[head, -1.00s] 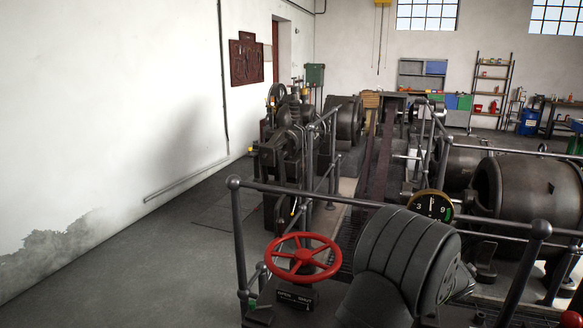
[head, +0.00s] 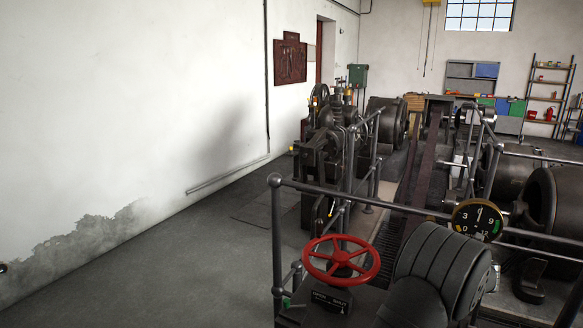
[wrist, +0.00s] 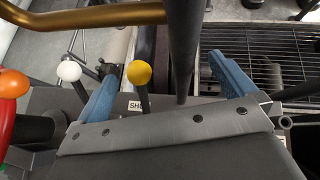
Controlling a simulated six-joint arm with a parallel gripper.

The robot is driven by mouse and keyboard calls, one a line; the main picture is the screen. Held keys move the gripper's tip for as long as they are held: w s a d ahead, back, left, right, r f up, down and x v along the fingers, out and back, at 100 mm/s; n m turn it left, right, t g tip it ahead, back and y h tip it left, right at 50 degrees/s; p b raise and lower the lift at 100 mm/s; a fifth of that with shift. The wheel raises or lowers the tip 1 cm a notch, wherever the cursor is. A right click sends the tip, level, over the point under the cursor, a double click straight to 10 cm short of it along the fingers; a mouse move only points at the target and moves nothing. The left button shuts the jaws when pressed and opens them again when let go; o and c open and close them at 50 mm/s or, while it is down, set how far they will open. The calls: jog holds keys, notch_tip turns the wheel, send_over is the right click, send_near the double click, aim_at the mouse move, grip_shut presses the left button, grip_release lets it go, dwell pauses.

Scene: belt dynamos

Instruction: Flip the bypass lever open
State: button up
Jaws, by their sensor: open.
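In the wrist view my gripper (wrist: 162,70) is open, its two blue fingers spread apart. A lever with a yellow ball knob (wrist: 140,73) stands between the fingers, nearer the left one. A small label (wrist: 135,105) beginning "SH" is beside its stem, partly hidden. A lever with a white ball knob (wrist: 69,71) stands left of the left finger. An orange knob (wrist: 13,83) is at the left edge. I cannot tell from the readable lettering which is the bypass lever. My gripper is not visible in the head view.
A dark post (wrist: 184,45) rises between my fingers, right of the yellow knob. A brass-coloured bar (wrist: 95,18) crosses above. In the head view a red handwheel (head: 340,259), a railing (head: 370,200) and a gauge (head: 477,219) stand near; grey floor (head: 200,265) is open at left.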

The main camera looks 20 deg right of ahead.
jog(key=shift+w+a+f, duration=0.2)
jog(key=shift+w+f, duration=0.2)
jog(key=shift+w, duration=0.25)
